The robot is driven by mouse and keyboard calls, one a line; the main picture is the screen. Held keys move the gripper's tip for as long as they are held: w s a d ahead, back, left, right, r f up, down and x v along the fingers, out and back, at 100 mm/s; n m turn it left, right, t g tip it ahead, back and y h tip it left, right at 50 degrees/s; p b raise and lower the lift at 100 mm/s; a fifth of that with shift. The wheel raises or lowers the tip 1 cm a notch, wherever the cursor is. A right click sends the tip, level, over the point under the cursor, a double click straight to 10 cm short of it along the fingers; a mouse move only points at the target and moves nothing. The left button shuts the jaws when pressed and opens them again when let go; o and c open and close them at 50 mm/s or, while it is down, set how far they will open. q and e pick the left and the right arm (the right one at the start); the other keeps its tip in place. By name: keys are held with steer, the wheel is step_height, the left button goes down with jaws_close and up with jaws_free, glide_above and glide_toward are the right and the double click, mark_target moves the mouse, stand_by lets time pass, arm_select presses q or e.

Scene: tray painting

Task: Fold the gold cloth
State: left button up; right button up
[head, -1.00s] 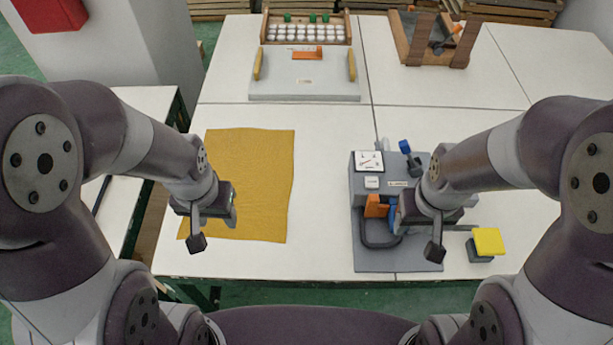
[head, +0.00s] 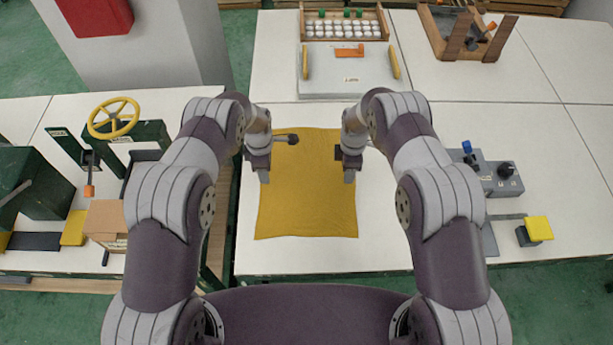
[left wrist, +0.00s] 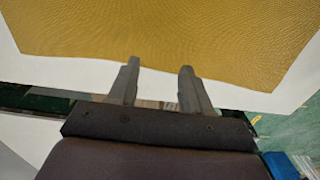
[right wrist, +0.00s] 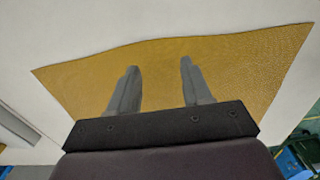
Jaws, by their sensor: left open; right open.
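The gold cloth (head: 308,210) lies flat and spread out on the white table, with slightly wavy edges. My left gripper (head: 264,178) is open and empty above the cloth's left side in the head view. In the left wrist view its fingertips (left wrist: 159,66) overlap an edge of the cloth (left wrist: 180,35). My right gripper (head: 348,178) is open and empty above the cloth's right side. In the right wrist view its fingers (right wrist: 159,68) appear over the cloth (right wrist: 240,70). The exact height of both grippers above the cloth is hard to tell.
A grey board (head: 347,85) with yellow handles and a rack (head: 345,24) of white pieces stand behind the cloth. A grey device (head: 498,178) and a yellow pad (head: 538,228) are to the right. A side table with a yellow handwheel (head: 113,118) stands left.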

arm_select(q)
steer(key=shift+f, duration=0.6)
arm_select(e)
steer(key=shift+f, duration=0.6)
arm_select(q)
steer(key=shift+f, duration=0.2)
arm_select(e)
steer(key=shift+f, duration=0.25)
arm_select(q)
steer(key=shift+d, duration=0.1)
arm_select(e)
steer(key=shift+s+d, duration=0.1)
steer(key=shift+s, duration=0.05)
steer(key=shift+f, duration=0.1)
arm_select(q)
steer(key=shift+f, duration=0.2)
arm_select(e)
steer(key=shift+f, duration=0.1)
arm_select(q)
steer(key=shift+s, duration=0.1)
jaws_close()
arm_select(e)
jaws_close()
